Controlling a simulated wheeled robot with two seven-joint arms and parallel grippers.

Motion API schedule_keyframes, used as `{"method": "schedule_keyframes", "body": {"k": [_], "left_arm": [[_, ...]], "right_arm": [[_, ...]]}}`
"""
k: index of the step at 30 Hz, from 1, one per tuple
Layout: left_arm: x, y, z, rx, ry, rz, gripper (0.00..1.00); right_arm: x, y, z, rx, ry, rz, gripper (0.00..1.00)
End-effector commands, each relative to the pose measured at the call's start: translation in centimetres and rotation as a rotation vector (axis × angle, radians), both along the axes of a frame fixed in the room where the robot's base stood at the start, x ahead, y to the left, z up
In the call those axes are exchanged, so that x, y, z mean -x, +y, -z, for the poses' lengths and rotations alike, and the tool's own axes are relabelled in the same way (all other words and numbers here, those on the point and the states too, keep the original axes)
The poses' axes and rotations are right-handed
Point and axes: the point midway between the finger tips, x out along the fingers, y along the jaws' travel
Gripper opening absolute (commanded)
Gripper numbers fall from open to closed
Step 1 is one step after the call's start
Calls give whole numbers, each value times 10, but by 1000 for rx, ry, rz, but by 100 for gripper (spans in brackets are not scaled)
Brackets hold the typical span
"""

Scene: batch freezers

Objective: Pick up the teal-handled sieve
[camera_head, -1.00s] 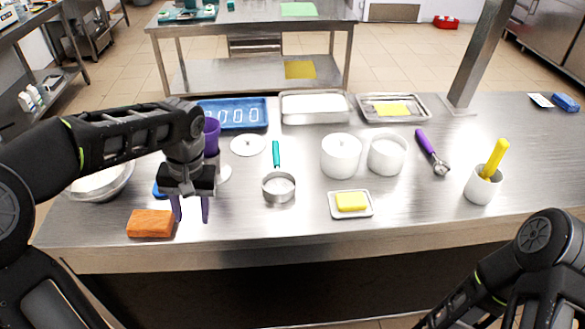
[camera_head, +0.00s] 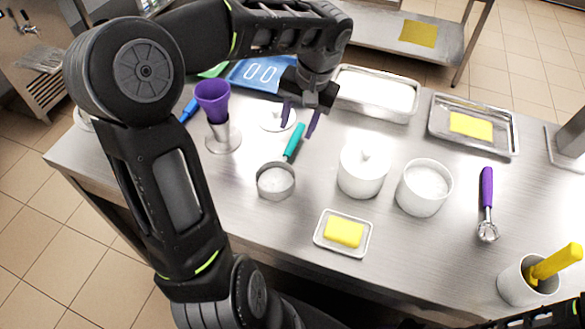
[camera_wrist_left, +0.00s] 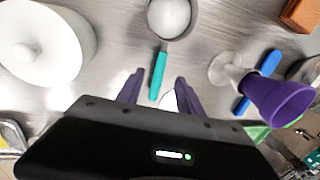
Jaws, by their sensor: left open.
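The teal-handled sieve (camera_head: 276,181) lies on the steel table, its round metal cup toward the front and its teal handle (camera_head: 294,141) pointing back and slightly right. In the left wrist view the teal handle (camera_wrist_left: 158,76) lies ahead of my left gripper, roughly between the lines of its two purple fingers. My left gripper (camera_head: 300,125) is open and empty, its fingertips around the far part of the handle in the head view. I cannot tell the height of the fingertips above the handle.
A purple cup on a metal holder (camera_head: 222,132) stands left of the sieve. A lidded white pot (camera_head: 362,172) stands close to its right, with an open white pot (camera_head: 423,190) beyond. A butter dish (camera_head: 343,233) is in front. Trays (camera_head: 398,110) line the back.

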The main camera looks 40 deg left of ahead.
Motion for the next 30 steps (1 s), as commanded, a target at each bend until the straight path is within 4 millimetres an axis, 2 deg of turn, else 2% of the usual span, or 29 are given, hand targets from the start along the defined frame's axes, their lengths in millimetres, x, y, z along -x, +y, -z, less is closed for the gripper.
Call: {"method": "schedule_keyframes", "body": {"k": [5, 14, 23, 26, 30], "left_arm": [[0, 0, 1, 0, 1, 0, 44], [2, 5, 25, 2, 2, 0, 44], [2, 5, 27, 0, 1, 0, 44], [3, 7, 33, 1, 3, 0, 44], [6, 10, 52, 4, 6, 1, 44]], "right_arm": [[0, 0, 0, 0, 0, 0, 42], [0, 0, -3, 1, 1, 1, 42], [0, 0, -4, 1, 1, 1, 42], [1, 0, -8, 2, 2, 1, 42], [2, -1, -16, 4, 6, 1, 42]]}}
